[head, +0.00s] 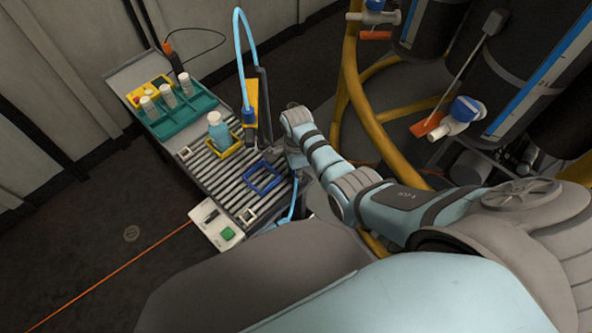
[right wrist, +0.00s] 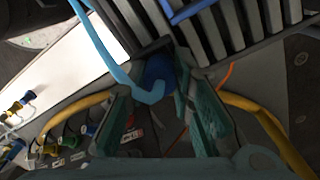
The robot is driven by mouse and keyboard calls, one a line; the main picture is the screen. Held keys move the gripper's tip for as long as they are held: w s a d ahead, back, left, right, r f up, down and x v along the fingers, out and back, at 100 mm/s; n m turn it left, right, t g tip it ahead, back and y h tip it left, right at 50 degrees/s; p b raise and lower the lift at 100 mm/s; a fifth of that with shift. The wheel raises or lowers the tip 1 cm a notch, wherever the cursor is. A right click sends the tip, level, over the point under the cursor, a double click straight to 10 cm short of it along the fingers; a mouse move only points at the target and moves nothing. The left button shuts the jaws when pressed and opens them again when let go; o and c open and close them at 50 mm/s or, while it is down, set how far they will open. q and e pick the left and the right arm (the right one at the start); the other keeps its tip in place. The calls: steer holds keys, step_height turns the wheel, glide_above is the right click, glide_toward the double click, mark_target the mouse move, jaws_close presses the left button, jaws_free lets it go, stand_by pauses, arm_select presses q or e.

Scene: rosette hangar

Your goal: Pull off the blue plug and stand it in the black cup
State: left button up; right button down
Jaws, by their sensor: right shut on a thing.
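My right gripper (head: 276,153) reaches in from the right at the right edge of the slatted bench. In the right wrist view its green fingers (right wrist: 157,90) are on either side of a round blue plug (right wrist: 157,70), shut on it. A light blue hose (right wrist: 112,58) curves to the plug. In the head view the plug is hidden by my gripper and wrist. I cannot clearly make out the black cup in either view. My left gripper is not in view.
The slatted bench (head: 212,172) carries a blue frame (head: 263,178), a bottle in a yellow holder (head: 229,149) and a teal rack (head: 180,118). A blue hose (head: 241,60) arches over a yellow holder behind. Black tanks (head: 495,75) and yellow pipes (head: 352,90) stand right.

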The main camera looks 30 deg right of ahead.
steer(key=c, duration=1.3)
jaws_free()
steer(key=shift+f, duration=0.1)
steer(key=o, duration=0.6)
step_height(320, 180, up, 6)
steer(key=p, duration=0.6)
steer(key=shift+p, duration=0.35)
